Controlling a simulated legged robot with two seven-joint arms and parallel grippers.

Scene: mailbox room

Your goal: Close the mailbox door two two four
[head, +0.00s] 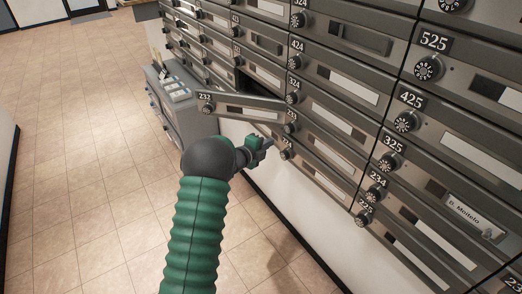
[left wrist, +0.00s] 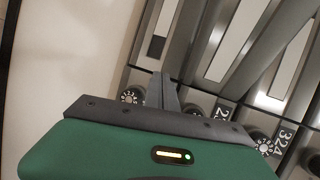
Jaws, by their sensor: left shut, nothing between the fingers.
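One mailbox door (head: 240,105) stands swung open, sticking out to the left from the wall of boxes; its small label seems to read 232. I cannot make out a label 224 with certainty. My left gripper (head: 268,141) is shut and empty, just below the open door and in front of the lowest boxes. In the left wrist view the shut fingers (left wrist: 161,91) point at the box fronts, beside a dial lock (left wrist: 132,96). Whether they touch a front is unclear. My right gripper is in neither view.
Closed grey mailbox doors with dials, such as 425 (head: 405,121) and 325 (head: 390,165), fill the right side. A grey cabinet (head: 185,112) with papers on top stands behind the open door. The tiled floor (head: 85,150) at the left is clear.

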